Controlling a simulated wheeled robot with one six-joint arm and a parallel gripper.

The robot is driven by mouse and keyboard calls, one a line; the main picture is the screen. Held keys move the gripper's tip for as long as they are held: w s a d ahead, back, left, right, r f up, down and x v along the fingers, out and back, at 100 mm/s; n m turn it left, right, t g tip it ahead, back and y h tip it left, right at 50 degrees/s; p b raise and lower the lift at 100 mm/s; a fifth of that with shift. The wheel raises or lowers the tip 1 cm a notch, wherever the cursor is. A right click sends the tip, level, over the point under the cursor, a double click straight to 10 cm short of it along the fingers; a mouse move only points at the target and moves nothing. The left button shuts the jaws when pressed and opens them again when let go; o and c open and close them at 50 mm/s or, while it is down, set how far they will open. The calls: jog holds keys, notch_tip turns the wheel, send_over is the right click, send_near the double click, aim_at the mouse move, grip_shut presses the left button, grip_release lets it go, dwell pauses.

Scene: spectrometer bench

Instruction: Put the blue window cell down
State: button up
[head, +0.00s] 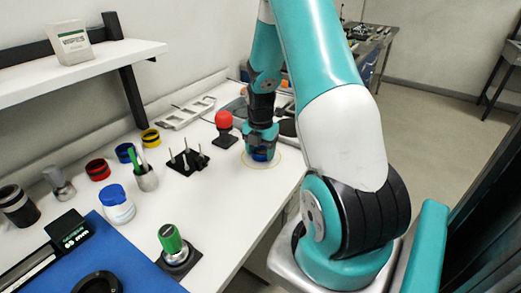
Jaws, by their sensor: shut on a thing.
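My gripper (262,148) points down near the right edge of the white bench, just past the black pegged stand. It is shut on the blue window cell (263,156), which shows as a dark blue piece low between the fingers. The fingers hide most of the cell. It is over a pale round outlined spot (262,165) on the bench top; I cannot tell whether it touches the surface.
A red-topped stand (223,128) is close left of my gripper.

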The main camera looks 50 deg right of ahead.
aim_at(260, 152)
jog(key=o, duration=0.9)
jog(key=shift+f, duration=0.1)
jog(key=shift+o, duration=0.2)
notch_tip(260, 152, up, 12)
jog(key=b, duration=0.1)
jog(key=w+a+r+m, duration=0.2)
jog(key=a+r+m, duration=0.15)
jog(key=a, duration=0.95)
jog(key=s+a+r+m+y, duration=0.2)
jog(key=s+a+m, duration=0.3)
jog(key=s+a, duration=0.3)
jog(key=s+a+r+m+y, duration=0.2)
jog(key=s+a+m, duration=0.3)
jog(key=a, duration=1.2)
jog(key=s+r, duration=0.1)
jog(key=s, duration=0.3)
jog(key=shift+r, duration=0.2)
